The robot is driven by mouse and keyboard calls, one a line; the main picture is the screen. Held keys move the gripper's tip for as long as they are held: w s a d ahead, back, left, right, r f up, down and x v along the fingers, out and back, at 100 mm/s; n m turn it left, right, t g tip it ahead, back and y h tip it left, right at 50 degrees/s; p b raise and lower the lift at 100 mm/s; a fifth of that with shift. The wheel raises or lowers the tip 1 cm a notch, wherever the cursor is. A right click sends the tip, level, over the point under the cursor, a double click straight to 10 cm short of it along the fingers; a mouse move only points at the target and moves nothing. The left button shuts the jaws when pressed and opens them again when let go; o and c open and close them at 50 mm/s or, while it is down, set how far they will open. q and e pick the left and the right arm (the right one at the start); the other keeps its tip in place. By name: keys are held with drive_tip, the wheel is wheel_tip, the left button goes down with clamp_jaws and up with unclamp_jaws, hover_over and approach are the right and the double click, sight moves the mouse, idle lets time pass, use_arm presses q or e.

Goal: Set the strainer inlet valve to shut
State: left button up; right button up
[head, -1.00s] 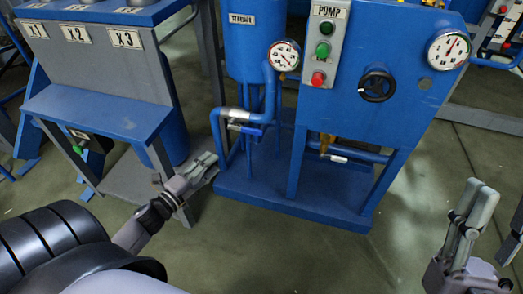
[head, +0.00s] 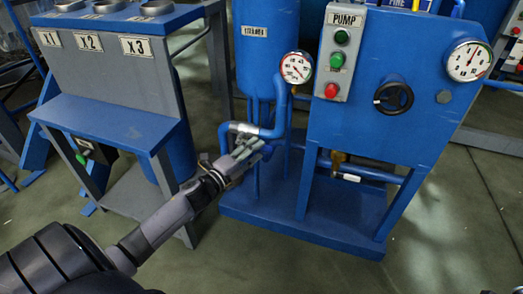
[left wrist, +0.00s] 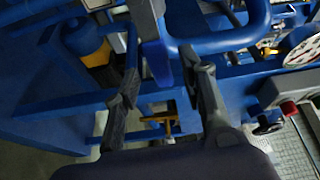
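The strainer (head: 268,55) is the tall blue vessel left of the pump panel. A blue pipe (head: 281,112) bends down from it, with a metal-coloured valve section (head: 243,128) low on the left. My left gripper (head: 250,146) is just below this section and hides part of it. In the left wrist view its two dark fingers (left wrist: 160,50) are apart, with a blue lever handle (left wrist: 158,62) between them. I see no clear contact with either finger. How far the lever is turned is hard to tell. My right gripper is not in view.
The pump panel (head: 385,125) stands right of the strainer, with buttons, a gauge and a black handwheel (head: 393,97). A yellow-handled valve (left wrist: 170,127) lies below the lever in the wrist view. A grey-blue stand (head: 110,75) is at left. Floor at lower right is free.

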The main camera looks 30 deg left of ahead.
sight(262, 149)
use_arm(q)
drive_tip(key=shift+w+d+b, duration=0.15)
drive_tip(key=shift+w, duration=0.65)
drive_tip(key=shift+w+d+b, duration=0.1)
drive_tip(key=shift+w+b, duration=0.05)
drive_tip(key=shift+w, duration=0.65)
drive_tip(key=shift+c, duration=0.4)
clamp_jaws()
